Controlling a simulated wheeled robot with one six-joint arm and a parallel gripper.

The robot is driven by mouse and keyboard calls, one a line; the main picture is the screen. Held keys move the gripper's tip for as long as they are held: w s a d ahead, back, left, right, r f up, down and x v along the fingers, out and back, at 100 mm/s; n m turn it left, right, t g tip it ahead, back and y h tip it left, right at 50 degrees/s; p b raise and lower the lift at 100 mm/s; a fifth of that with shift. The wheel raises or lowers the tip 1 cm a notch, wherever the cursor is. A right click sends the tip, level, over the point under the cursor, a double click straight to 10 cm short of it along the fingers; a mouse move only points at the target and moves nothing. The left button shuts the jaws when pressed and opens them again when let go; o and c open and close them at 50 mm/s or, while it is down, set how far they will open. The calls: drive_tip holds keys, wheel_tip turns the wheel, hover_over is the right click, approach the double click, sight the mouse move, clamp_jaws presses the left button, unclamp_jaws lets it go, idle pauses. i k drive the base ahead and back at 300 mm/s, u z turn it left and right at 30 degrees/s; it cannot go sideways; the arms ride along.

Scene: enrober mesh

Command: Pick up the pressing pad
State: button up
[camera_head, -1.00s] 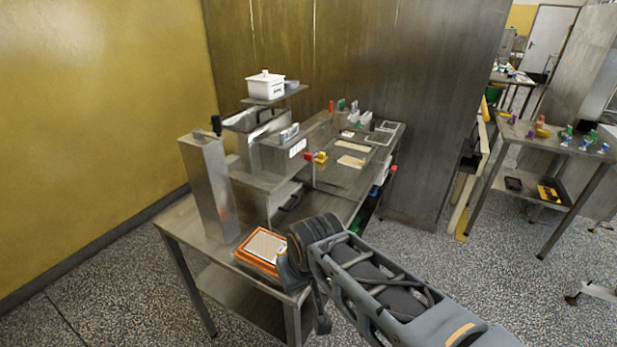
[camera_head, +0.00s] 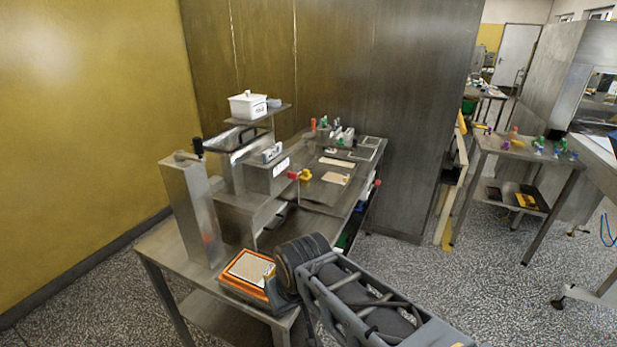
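I cannot pick out the pressing pad for certain. A rack of small red, green, white and dark pieces (camera_head: 338,134) stands at the back of the steel bench, too small to tell apart. Flat pale pieces (camera_head: 336,178) lie on the bench in front of it. My arm reaches in from the lower right, and its dark joint covers part of the bench's near end.
The steel bench (camera_head: 165,248) carries an orange-framed tray (camera_head: 247,274) beside my arm, a tall metal post (camera_head: 192,212), a stepped machine (camera_head: 262,180) and a white lidded tub (camera_head: 248,105) on a shelf. A side table (camera_head: 505,149) stands right. Speckled floor (camera_head: 420,275) between them is open.

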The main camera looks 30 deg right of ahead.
sight(306, 175)
drive_tip(key=z, duration=2.05)
drive_tip(key=i, duration=3.15)
drive_tip(key=u, duration=3.6)
drive_tip(key=i, duration=0.5)
